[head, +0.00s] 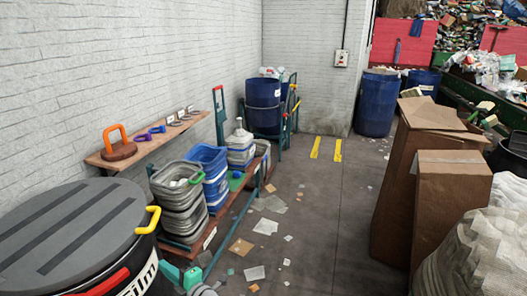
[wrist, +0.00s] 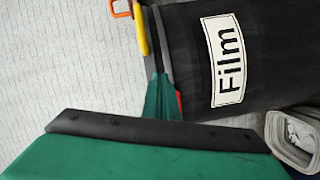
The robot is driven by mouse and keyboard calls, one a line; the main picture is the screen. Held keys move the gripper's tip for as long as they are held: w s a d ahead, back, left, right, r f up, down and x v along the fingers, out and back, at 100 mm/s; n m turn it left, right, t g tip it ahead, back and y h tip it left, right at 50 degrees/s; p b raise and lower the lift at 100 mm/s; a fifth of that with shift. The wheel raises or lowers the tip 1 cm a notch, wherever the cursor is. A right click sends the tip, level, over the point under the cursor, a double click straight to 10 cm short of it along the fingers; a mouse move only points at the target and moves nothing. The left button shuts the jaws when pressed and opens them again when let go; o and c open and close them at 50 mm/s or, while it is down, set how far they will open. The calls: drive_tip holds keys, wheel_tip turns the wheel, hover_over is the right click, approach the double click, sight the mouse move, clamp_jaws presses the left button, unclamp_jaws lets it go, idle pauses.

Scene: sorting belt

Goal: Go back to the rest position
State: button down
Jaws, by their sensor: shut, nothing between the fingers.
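My gripper (wrist: 160,88) shows in the wrist view as narrow green fingers, pressed together with nothing between them. Behind them stands the black bin labelled Film (wrist: 228,62), seen sideways, with a yellow handle (wrist: 141,28) by its rim. The fingers overlap the bin's edge in the picture; I cannot tell whether they touch it. In the head view the Film bin (head: 70,235) stands at the lower left, its grey lid on.
A wooden shelf (head: 150,150) with handled items runs along the white wall. Below it, a rack holds grey tubs (head: 178,200) and a blue tub (head: 207,158). Cardboard boxes (head: 450,195) and a pale sack (head: 480,255) stand right. The littered floor (head: 310,215) between is open.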

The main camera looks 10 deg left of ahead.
drive_tip(key=s+d+f+m+t+h, duration=0.2)
drive_tip(key=s+d+f+m+h, duration=0.1)
drive_tip(key=s+d+f+m, duration=0.4)
drive_tip(key=s+d+f+m+t+h, duration=0.2)
drive_tip(key=s+d+f+m+h, duration=0.25)
drive_tip(key=d, duration=0.55)
drive_tip(key=s+d+f+m+t+h, duration=0.2)
drive_tip(key=s+d+f+m, duration=0.2)
drive_tip(key=s+d+m, duration=0.3)
drive_tip(key=s+d+r+m+h, duration=0.3)
drive_tip(key=s+d, duration=0.4)
drive_tip(key=s, duration=0.3)
drive_tip(key=s+d+r+m+t+h, duration=0.1)
drive_tip(key=s+d+r+m+h, duration=0.2)
drive_tip(key=s+d+r+m, duration=0.2)
drive_tip(key=s+d+r, duration=0.3)
drive_tip(key=s, duration=0.2)
drive_tip(key=shift+s+d+t, duration=0.3)
drive_tip(key=shift+s, duration=0.1)
drive_tip(key=shift+m, duration=0.25)
